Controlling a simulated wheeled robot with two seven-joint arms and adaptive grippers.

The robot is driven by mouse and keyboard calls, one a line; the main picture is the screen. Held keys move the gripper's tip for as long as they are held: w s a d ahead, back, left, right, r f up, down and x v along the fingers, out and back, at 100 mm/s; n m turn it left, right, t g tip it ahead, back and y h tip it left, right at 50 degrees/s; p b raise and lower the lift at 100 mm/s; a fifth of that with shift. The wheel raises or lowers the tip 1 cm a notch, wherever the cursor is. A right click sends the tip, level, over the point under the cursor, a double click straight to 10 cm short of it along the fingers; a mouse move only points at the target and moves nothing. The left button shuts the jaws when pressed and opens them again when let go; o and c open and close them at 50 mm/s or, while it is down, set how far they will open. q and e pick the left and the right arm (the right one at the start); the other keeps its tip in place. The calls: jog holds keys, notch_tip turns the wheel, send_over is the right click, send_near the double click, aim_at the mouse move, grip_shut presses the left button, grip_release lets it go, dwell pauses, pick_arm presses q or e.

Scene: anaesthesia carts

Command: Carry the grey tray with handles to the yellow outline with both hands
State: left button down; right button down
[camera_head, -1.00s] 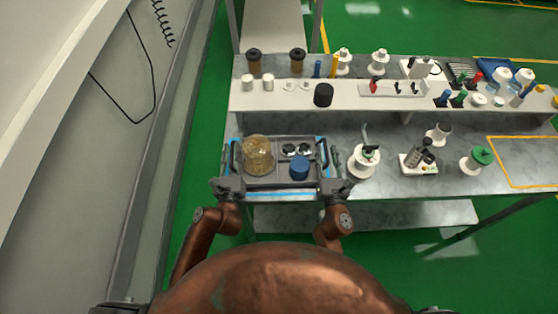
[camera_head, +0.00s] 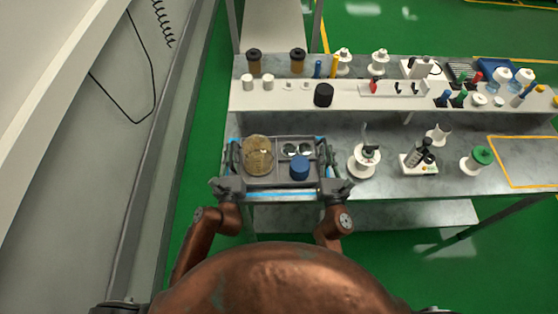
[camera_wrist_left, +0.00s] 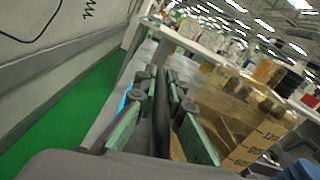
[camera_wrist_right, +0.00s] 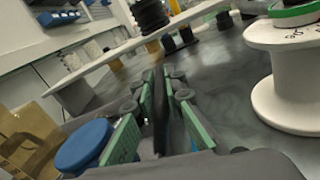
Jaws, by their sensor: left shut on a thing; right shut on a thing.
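The grey tray (camera_head: 282,183) is over the left part of the lower worktop, a blue-marked area partly showing around it. My left gripper (camera_head: 234,158) is shut on the left handle, dark between green pads in the left wrist view (camera_wrist_left: 162,110). My right gripper (camera_head: 326,156) is shut on the right handle (camera_wrist_right: 159,110).
Right of the tray stand a white spool (camera_head: 362,165), a microscope-like device (camera_head: 418,158), a white cup-like piece (camera_head: 438,134) and a green-topped spool (camera_head: 477,161). A raised white shelf (camera_head: 345,98) with bottles and small items runs along the back.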

pick_arm(q)
jog(key=shift+r, duration=0.2)
pick_arm(e)
jog(key=shift+r, duration=0.2)
